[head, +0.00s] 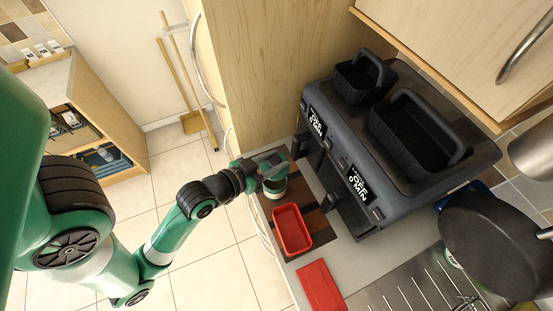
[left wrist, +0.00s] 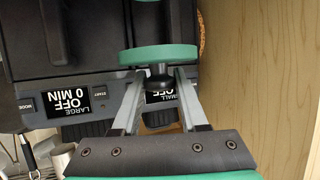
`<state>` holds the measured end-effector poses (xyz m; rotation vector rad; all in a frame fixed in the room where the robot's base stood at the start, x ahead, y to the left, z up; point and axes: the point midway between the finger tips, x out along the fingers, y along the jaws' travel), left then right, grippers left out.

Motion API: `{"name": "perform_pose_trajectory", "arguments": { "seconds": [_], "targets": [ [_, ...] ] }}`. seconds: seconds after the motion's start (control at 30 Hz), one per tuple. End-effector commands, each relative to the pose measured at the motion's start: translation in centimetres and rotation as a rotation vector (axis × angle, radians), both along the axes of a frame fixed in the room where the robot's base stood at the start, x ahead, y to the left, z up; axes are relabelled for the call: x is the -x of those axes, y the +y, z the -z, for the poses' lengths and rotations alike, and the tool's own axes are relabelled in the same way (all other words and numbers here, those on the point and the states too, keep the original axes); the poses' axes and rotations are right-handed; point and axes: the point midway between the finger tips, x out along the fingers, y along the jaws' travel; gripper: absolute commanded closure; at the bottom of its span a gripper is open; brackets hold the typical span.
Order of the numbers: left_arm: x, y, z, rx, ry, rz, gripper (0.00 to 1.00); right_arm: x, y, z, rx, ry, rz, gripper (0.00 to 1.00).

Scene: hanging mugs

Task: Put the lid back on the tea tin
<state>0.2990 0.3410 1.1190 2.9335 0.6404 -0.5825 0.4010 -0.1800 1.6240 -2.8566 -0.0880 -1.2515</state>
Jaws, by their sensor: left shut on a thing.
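My left gripper (head: 268,174) reaches over the counter from the left in the head view. In the left wrist view, the left gripper (left wrist: 160,82) is shut on the black knob of a round green lid (left wrist: 160,55). The lid is held beyond the fingertips, seen nearly edge-on. A small round green and pale tin (head: 274,188), apparently the tea tin, shows just below the gripper in the head view. The gripper partly hides it, and I cannot tell whether the lid touches it. My right gripper is out of view.
An open red box (head: 291,229) stands on a striped wooden board (head: 319,226), with a flat red piece (head: 321,287) in front. A dark two-basket air fryer (head: 400,140) stands close right of the gripper. A tall wooden cabinet (head: 260,70) is behind; a black pan (head: 495,245) is at right.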

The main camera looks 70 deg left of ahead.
Motion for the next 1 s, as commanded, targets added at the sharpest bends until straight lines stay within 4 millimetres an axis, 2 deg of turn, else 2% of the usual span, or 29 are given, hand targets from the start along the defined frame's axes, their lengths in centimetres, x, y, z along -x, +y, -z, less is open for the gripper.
{"name": "perform_pose_trajectory", "arguments": {
  "seconds": [0.27,0.8,1.0],
  "targets": [
    [0.1,-0.1,0.6,-0.001,-0.002,0.002,1.0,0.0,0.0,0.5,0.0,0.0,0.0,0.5],
    [0.1,-0.1,6.4,-0.001,-0.002,0.002,1.0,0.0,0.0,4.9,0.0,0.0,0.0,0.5],
    [0.1,-0.1,7.2,-0.001,-0.003,0.002,1.0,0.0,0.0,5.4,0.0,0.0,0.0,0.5]
  ]
}}
